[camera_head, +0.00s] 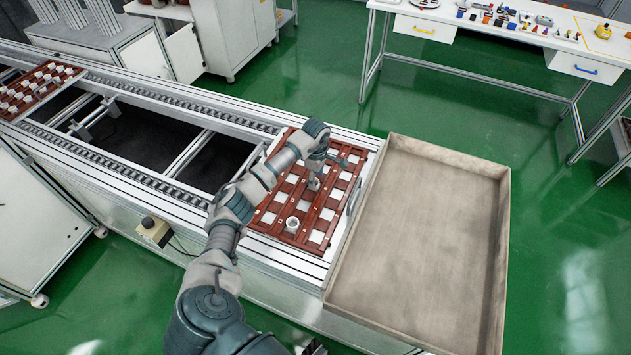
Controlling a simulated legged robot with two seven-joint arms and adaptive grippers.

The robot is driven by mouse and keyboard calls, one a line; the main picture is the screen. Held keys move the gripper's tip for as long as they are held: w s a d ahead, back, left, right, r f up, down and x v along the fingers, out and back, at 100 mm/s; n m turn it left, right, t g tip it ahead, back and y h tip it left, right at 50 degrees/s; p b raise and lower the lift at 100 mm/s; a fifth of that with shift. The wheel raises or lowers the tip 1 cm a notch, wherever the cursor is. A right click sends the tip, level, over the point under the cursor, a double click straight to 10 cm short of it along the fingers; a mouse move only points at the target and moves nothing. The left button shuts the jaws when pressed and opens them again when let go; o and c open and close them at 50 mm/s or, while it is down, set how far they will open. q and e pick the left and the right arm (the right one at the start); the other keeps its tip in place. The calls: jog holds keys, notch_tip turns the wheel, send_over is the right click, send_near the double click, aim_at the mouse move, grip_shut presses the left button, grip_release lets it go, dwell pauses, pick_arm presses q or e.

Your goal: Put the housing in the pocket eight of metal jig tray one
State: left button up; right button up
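The red-brown jig tray (259,216) lies on the conveyor, with pale square pockets in rows and small white marks. A white ring-shaped housing (292,225) stands upright in its lower middle part. My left gripper (315,178) reaches over the tray's middle, pointing down. A second small pale round part (314,184) shows right at its fingertips, and looks like another housing. The fingers are small and partly hidden, so I cannot tell whether they grip it. The arm covers the tray's upper left part. My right gripper is not seen.
A large empty shallow grey bin (420,240) stands right of the tray, its raised wall close to it. Another red-brown tray with white parts (38,88) sits at the conveyor's far left. A white table (470,25) with small coloured parts stands at the back right.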

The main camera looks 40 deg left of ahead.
pick_arm(q)
notch_tip(320, 180, up, 10)
jog(key=shift+a+f+p, duration=0.15)
jog(key=shift+f+p, duration=0.05)
jog(key=shift+p, duration=0.1)
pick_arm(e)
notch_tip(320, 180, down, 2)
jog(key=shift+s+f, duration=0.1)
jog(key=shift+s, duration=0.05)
pick_arm(q)
jog(key=shift+a, duration=0.1)
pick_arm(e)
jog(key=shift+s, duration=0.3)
